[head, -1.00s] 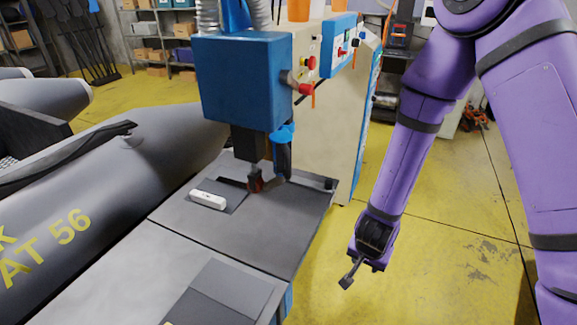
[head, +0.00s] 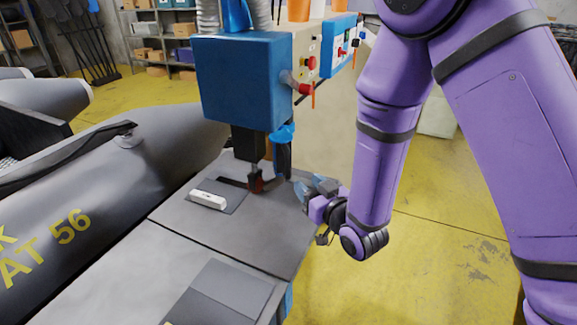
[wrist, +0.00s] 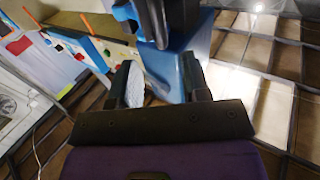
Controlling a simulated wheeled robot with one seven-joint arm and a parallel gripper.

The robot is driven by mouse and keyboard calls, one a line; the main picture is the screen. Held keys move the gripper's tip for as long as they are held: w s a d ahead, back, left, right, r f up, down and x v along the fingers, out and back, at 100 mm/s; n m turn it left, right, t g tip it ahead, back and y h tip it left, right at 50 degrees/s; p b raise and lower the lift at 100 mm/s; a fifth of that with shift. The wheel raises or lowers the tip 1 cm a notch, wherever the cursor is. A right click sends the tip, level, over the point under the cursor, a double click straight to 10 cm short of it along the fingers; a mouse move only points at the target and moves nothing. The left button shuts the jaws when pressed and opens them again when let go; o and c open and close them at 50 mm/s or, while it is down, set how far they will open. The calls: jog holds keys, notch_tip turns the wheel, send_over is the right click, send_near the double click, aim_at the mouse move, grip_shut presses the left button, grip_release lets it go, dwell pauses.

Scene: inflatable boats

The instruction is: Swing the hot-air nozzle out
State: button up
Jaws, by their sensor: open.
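The welding machine's blue head (head: 244,80) stands over a dark grey work table (head: 210,232). A dark hot-air unit with a bright blue collar (head: 283,135) hangs at the head's right side, above the table. A small dark and red part (head: 257,184) sits by the table slot, left of it. My gripper (head: 307,190) is over the table's right edge, to the right of and a little below the hanging unit, apart from it. In the wrist view its two fingers (wrist: 160,88) are spread and empty, with blue machine parts (wrist: 165,62) beyond them.
A white block (head: 208,199) lies on the table. A grey inflatable boat (head: 110,170) lies along the left. The control panel with red knobs (head: 310,63) is behind my gripper. Yellow floor (head: 420,285) is clear at lower right.

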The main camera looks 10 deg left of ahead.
aim_at(290, 167)
jog(key=x, duration=0.9)
jog(key=shift+w+a, duration=0.25)
jog(key=shift+w, duration=0.05)
grip_shut()
